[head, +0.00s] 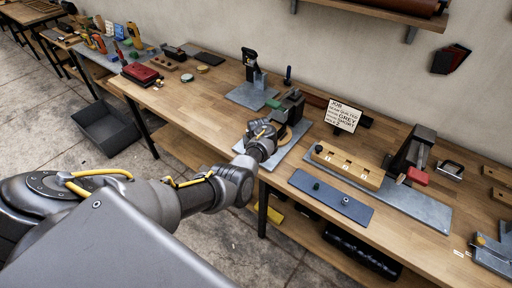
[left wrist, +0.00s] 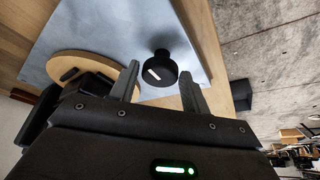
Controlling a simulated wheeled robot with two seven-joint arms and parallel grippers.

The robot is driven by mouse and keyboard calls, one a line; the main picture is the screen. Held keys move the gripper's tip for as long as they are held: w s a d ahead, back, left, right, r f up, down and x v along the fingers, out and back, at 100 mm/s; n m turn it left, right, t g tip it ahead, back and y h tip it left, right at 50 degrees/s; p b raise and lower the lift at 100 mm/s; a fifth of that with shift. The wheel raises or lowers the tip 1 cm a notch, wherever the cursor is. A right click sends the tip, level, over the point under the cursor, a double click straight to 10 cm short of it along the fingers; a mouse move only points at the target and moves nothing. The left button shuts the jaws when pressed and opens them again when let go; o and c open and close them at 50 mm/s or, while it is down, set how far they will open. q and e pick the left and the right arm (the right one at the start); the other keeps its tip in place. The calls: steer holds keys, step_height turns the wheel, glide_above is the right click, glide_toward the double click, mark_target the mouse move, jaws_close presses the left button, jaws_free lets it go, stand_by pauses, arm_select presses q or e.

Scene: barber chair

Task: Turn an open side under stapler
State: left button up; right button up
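My left gripper (head: 264,136) reaches over the bench to a dark upright device (head: 292,104) on a grey mat (head: 297,152); I cannot tell for sure that this is the stapler. In the left wrist view the left gripper (left wrist: 160,74) is open. Its two fingers are apart, with a black round knob (left wrist: 164,70) bearing a white mark in the gap between them. I cannot tell whether they touch it. A round wooden disc (left wrist: 90,57) lies left of the knob on the pale mat (left wrist: 110,25). The open side cannot be made out. My right gripper is not in view.
On the wooden bench (head: 215,105), a job card (head: 344,115) stands behind a wooden block with several marked spots (head: 347,168). A blue-grey plate (head: 330,198) lies in front. A dark press with a red part (head: 416,176) is at right. A grey bin (head: 105,128) is on the floor.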

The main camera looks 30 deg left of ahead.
arm_select(q)
steer(key=shift+o, duration=1.2)
steer(key=shift+r, duration=0.1)
steer(key=shift+r, duration=0.25)
steer(key=v, duration=1)
steer(key=shift+d, duration=0.15)
steer(key=shift+s, duration=0.1)
steer(key=shift+f, duration=0.1)
